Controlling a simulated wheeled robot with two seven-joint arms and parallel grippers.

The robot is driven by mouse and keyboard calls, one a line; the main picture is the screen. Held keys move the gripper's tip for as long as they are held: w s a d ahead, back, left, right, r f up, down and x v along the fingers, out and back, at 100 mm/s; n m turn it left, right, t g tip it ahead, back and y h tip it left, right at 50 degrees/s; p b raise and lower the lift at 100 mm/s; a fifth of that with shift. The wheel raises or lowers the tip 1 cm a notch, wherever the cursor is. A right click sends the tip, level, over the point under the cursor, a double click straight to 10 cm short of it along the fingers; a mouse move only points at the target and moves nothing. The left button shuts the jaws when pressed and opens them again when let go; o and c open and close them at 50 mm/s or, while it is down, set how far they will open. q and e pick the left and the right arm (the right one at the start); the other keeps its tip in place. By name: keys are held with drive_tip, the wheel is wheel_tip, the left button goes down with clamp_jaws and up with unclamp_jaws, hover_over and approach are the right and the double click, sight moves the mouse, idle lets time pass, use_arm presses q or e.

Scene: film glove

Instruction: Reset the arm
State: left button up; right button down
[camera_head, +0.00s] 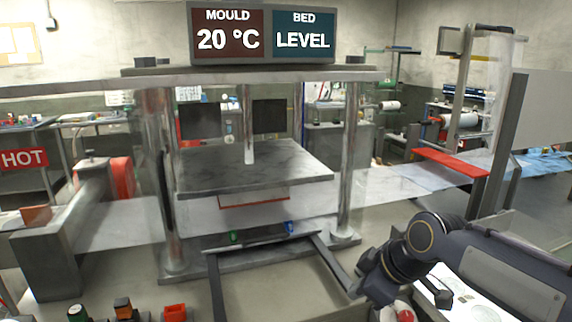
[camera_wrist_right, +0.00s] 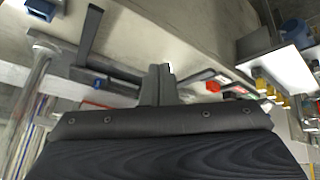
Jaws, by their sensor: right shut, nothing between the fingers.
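My right arm (camera_head: 500,270) comes in from the lower right in the head view. Its gripper (camera_head: 364,284) is low over the bench, near the front end of the press's right rail (camera_head: 332,262). In the right wrist view the two fingers of this gripper (camera_wrist_right: 160,72) lie together with nothing between them. My left arm and left gripper are not in view.
A press with a thick grey plate (camera_head: 255,168) and upright columns stands in the middle. A sign (camera_head: 262,32) above it reads "MOULD 20 °C" and "BED LEVEL". Small coloured items, including a red block (camera_head: 174,312), stand at the front left. A red bar (camera_head: 450,162) is at right.

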drive_tip(key=s+d+f+m, duration=0.2)
drive_tip(key=s+m, duration=0.2)
drive_tip(key=s, duration=0.3)
drive_tip(key=s+d+f+m+p, duration=0.1)
drive_tip(key=s+d+f+m, duration=0.1)
drive_tip(key=s+m, duration=0.3)
drive_tip(key=s+d+f+m+p, duration=0.1)
drive_tip(key=s+d+f+m, duration=0.1)
drive_tip(key=s, duration=0.8)
drive_tip(key=f+m, duration=0.1)
drive_tip(key=m, duration=0.1)
drive_tip(key=shift+s+d+m+t+h, duration=0.3)
drive_tip(key=shift+s+d, duration=0.1)
